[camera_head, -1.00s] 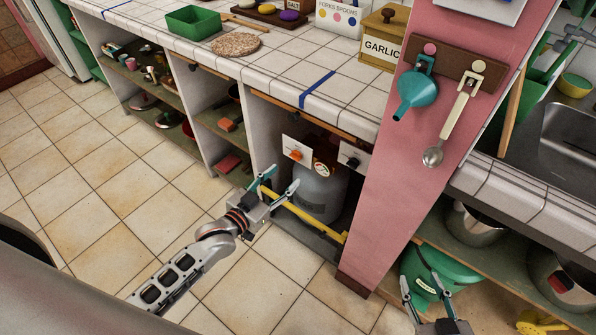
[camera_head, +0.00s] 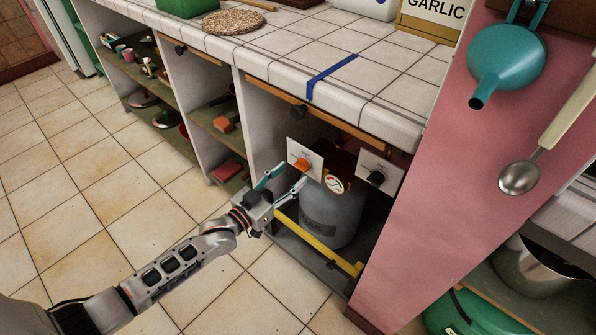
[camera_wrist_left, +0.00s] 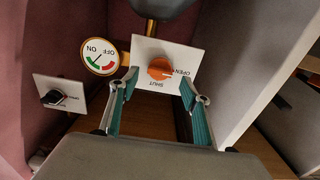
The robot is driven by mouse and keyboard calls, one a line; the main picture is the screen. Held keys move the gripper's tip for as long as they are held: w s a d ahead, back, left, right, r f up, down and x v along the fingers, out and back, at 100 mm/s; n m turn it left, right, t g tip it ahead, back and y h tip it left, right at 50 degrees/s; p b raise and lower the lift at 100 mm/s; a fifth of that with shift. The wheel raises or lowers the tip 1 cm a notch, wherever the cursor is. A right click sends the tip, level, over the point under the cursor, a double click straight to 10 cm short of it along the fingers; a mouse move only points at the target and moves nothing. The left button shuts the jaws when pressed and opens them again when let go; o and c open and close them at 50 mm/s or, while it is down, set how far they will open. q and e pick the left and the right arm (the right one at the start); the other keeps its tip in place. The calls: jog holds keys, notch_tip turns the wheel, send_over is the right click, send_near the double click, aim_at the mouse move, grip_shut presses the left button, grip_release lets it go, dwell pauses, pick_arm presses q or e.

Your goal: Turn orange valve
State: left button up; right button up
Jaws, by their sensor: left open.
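The orange valve (camera_head: 301,164) is a small knob on a white plate (camera_head: 304,152) at the left of the open cabinet bay. In the left wrist view the orange valve (camera_wrist_left: 160,68) shows upside down, with OPEN and SHUT lettering beside it. My left gripper (camera_head: 284,182) is open and empty, just in front of and below the plate in the head view. In the left wrist view its fingers (camera_wrist_left: 157,92) stand to either side of the valve, and I see no contact. My right gripper is out of view.
A black knob (camera_head: 376,177) sits on a second white plate to the right. A round gauge (camera_head: 333,184) is between them, above a grey gas cylinder (camera_head: 330,212). A yellow bar (camera_head: 320,245) crosses low in front. The bay's left wall (camera_wrist_left: 249,60) is close beside the fingers.

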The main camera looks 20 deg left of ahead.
aim_at(299, 169)
pick_arm(q)
jog(key=x, duration=0.3)
jog(key=shift+w+d+f+b, duration=0.1)
jog(key=shift+w+b, duration=0.05)
jog(key=shift+b, duration=0.2)
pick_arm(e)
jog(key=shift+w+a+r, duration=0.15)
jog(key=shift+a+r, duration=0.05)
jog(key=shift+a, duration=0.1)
pick_arm(q)
jog(key=c, duration=1.1)
